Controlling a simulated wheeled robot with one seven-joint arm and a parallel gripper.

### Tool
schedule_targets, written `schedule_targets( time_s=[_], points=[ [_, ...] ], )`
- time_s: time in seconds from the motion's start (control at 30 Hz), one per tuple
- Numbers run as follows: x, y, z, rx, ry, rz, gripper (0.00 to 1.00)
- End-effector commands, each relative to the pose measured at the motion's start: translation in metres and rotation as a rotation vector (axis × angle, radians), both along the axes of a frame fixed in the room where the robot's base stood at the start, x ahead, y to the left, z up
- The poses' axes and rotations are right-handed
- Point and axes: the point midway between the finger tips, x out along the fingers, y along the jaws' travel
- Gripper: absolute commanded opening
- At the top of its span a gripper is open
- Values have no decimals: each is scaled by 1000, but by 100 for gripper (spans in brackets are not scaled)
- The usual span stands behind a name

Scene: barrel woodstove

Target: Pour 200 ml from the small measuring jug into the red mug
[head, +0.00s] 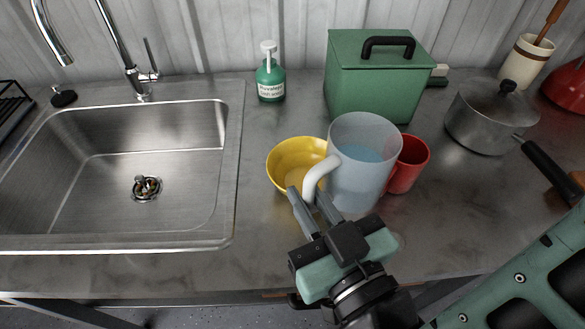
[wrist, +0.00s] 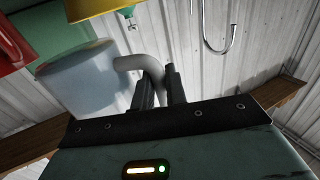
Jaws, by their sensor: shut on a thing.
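The measuring jug (head: 365,182) is translucent with a pale grey handle and holds some bluish liquid. My gripper (head: 308,200) is shut on the jug's handle, which also shows between the fingers in the wrist view (wrist: 146,68). The jug looks roughly upright in the head view; whether it touches the counter is unclear. The red mug (head: 410,166) stands just behind and to the right of the jug, which partly hides it. A red edge, likely the mug (wrist: 12,45), shows at the left of the wrist view.
A yellow bowl (head: 290,157) stands close left of the jug. A green box (head: 370,85) and a soap bottle (head: 270,78) are behind. A lidded pot (head: 488,122) is at the right. The sink (head: 238,150) is at the left. The counter's front strip is clear.

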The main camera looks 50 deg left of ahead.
Motion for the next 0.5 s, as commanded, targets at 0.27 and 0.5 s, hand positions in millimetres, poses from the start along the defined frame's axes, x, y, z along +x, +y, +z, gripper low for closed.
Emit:
schedule_targets(
  time_s=[0.27,0.5],
  points=[
    [4,-1,7,9,77,-1,0],
    [12,-1,16,28,211,-2,0]
  ],
)
